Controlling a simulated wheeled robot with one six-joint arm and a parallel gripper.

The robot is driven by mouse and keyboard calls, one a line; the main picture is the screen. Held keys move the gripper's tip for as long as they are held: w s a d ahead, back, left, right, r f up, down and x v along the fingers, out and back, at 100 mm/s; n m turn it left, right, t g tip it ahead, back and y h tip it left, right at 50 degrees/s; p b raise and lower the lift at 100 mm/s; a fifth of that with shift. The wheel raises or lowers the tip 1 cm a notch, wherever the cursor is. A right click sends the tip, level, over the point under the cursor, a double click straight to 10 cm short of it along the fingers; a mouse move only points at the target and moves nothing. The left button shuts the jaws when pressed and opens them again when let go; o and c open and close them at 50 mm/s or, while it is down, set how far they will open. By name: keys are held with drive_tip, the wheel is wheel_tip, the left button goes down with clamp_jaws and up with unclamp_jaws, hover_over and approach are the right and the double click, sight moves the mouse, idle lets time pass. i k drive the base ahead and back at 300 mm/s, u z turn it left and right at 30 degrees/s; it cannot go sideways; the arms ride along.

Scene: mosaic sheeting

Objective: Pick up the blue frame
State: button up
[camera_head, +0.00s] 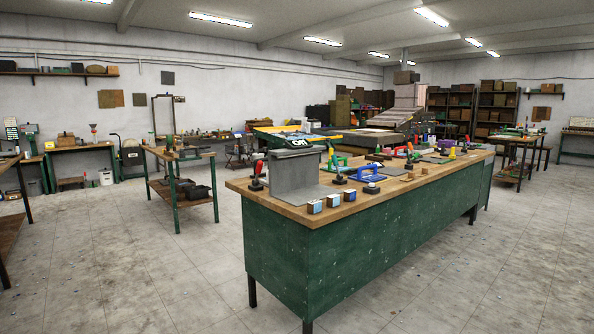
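A blue frame-like piece (366,172) lies near the front of the wooden top of a long green workbench (375,195). It looks like an open blue outline with a handle-like bar, with a dark round piece (371,188) close in front of it. It is small in the picture, so its exact shape is hard to tell. My gripper is not in view, and no part of my arm shows.
A grey angled metal piece (295,172) stands on the bench's left end. Several small blue-and-white boxes (314,206) sit along its front edge. Red and green clamps stand around. The concrete floor (170,270) left of the bench is clear.

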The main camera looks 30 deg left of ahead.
sight(364, 177)
drive_tip(key=u, duration=2)
drive_tip(key=i, duration=1.35)
drive_tip(key=u, duration=0.45)
drive_tip(key=i, duration=1.5)
drive_tip(key=z, duration=0.9)
drive_tip(key=i, duration=0.8)
drive_tip(key=z, duration=1.35)
drive_tip(key=i, duration=0.4)
drive_tip(key=z, duration=0.35)
